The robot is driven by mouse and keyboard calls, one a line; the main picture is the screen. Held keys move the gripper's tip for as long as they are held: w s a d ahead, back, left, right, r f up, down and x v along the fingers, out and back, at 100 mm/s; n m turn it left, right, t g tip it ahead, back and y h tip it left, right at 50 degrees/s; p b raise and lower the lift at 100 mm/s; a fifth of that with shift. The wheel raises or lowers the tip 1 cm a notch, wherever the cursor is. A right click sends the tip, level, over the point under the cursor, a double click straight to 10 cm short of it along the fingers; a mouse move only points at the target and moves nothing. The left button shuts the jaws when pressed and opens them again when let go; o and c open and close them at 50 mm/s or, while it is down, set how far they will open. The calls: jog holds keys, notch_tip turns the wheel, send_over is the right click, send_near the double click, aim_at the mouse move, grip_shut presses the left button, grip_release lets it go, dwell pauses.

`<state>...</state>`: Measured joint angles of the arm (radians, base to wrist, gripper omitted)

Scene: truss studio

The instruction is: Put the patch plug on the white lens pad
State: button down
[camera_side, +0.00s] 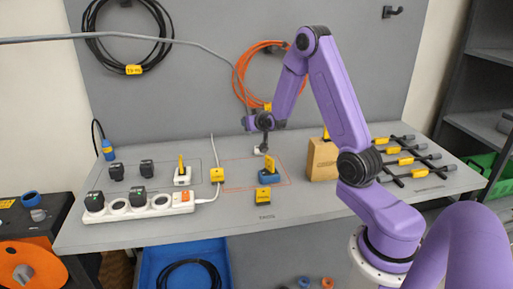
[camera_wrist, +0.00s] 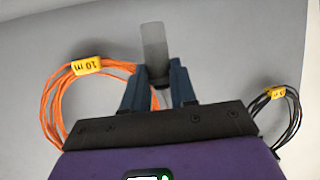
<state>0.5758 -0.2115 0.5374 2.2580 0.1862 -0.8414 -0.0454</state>
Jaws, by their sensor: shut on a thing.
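My gripper (camera_side: 262,142) is above the back of the grey table, just behind the red outlined area. In the wrist view its two dark fingers (camera_wrist: 158,88) are shut on a grey, flat-sided piece (camera_wrist: 154,42), which I take for the patch plug. In the side view a small pale tip (camera_side: 260,151) shows below the fingers; whether it touches the table is unclear. A small white block (camera_side: 183,181) with a yellow upright piece stands left of my gripper; I cannot tell for sure whether it is the white lens pad. A similar blue block (camera_side: 269,179) stands in front of my gripper.
A white power strip (camera_side: 150,209) with black plugs lies at the front left. More black plugs (camera_side: 147,168) stand behind it. A wooden block (camera_side: 322,160) and several black clamps (camera_side: 395,160) are on the right. Orange (camera_side: 262,60) and black (camera_side: 92,40) cable coils hang on the back panel.

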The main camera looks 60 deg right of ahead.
jog(key=d, duration=0.6)
jog(key=shift+s+d+f, duration=0.1)
jog(key=shift+d+f, duration=0.05)
jog(key=shift+f, duration=2.05)
jog(key=shift+s+d+f, duration=0.1)
jog(key=shift+d+f, duration=0.05)
jog(key=shift+f, duration=2)
jog(key=shift+f, duration=0.1)
jog(key=c, duration=0.9)
grip_release()
